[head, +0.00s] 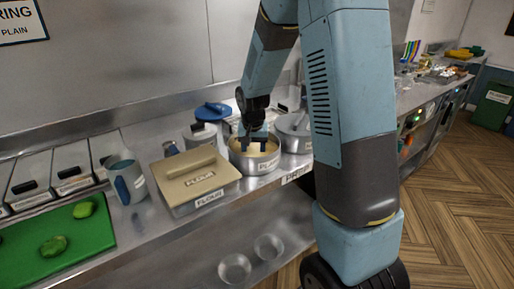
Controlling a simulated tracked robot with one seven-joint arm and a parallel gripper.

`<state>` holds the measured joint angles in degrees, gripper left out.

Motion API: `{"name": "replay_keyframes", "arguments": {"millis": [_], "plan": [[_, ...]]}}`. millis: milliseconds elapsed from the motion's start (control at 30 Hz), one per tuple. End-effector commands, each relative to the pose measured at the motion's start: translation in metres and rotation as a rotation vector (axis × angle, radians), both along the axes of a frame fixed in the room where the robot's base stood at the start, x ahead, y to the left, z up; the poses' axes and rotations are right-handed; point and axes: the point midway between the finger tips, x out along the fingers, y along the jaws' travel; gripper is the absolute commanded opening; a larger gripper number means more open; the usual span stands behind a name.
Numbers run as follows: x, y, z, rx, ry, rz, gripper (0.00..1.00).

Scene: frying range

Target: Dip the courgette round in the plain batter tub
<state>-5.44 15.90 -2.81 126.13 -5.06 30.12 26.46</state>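The plain batter tub (241,164) is a round metal pot with a partly readable label starting "PLA" and pale yellow batter in it. It stands on the steel counter in the head view. My gripper (254,147) points down at the tub's mouth, with its dark fingertips at or just above the batter. I cannot tell whether they touch it, and no courgette round shows between them. Two green pieces that look like courgette rounds, one nearer (54,246) and one farther (84,208), lie on a green board (30,252) at the left.
A tan-lidded flour box (196,181) stands close left of the tub. Another metal pot (296,134) is close on its right. A grey jug (126,181) with a blue handle stands near the board. Small glass bowls (235,267) sit on the shelf below.

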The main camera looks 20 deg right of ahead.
Motion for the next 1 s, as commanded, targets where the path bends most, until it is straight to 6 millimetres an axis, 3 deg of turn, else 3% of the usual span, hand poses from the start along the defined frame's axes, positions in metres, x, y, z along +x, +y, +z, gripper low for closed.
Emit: {"name": "replay_keyframes", "arguments": {"millis": [600,1000], "plan": [[0.0,0.005,0.0,0.0,0.0,-0.001,0.36],[0.0,-0.007,0.0,0.0,0.0,-0.003,0.36]]}}
